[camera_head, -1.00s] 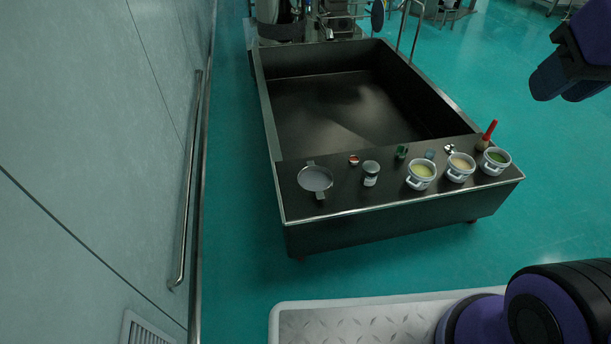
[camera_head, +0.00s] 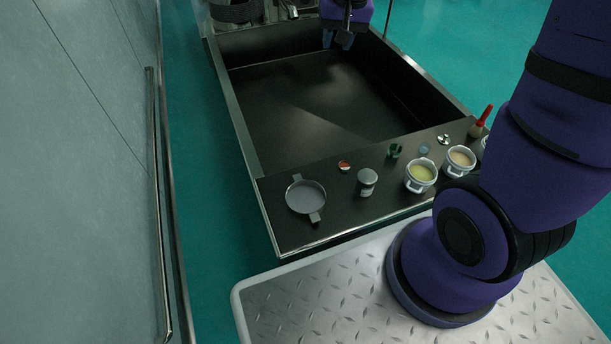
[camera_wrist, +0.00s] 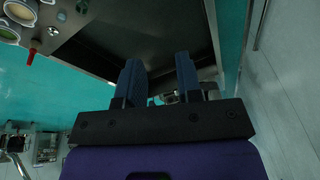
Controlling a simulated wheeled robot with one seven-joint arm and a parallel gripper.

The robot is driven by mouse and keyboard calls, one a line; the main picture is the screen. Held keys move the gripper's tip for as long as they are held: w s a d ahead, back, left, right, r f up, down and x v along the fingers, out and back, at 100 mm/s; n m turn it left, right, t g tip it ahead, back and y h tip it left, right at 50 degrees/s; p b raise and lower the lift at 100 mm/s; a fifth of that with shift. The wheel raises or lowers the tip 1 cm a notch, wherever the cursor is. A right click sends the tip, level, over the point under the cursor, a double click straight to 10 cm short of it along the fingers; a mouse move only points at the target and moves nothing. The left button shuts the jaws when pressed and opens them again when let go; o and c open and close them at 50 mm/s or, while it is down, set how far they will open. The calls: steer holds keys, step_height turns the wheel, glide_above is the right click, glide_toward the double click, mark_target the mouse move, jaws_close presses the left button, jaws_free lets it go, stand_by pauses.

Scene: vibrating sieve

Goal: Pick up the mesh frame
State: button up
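A round, shallow grey mesh frame (camera_head: 306,197) with two flat tabs lies on the left part of the dark ledge at the tank's near end, in the head view. My gripper (camera_head: 338,40) is high at the top of the head view, over the tank's far end and well away from the frame. In the wrist view my gripper (camera_wrist: 158,62) has its two blue fingers apart with nothing between them. I cannot make out the mesh frame in the wrist view.
Right of the frame on the ledge (camera_head: 290,236) stand a small red-topped item (camera_head: 344,166), a lidded jar (camera_head: 366,182), a green item (camera_head: 395,151) and white pots (camera_head: 420,176). A red-handled tool (camera_head: 482,120) stands farther right. The tank (camera_head: 310,110) is empty; a wall with a rail is left.

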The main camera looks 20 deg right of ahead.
steer(key=w+f+m+g, duration=0.1)
steer(key=w+f, duration=0.5)
steer(key=f, duration=0.6)
steer(key=m+g, duration=0.2)
steer(key=m, duration=0.3)
glide_toward(324, 204)
steer(key=shift+w+a+f, duration=0.1)
steer(key=shift+f, duration=2.4)
steer(key=shift+w+a+f, duration=0.1)
steer(key=shift+f, duration=2.4)
steer(key=shift+c, duration=0.5)
jaws_close()
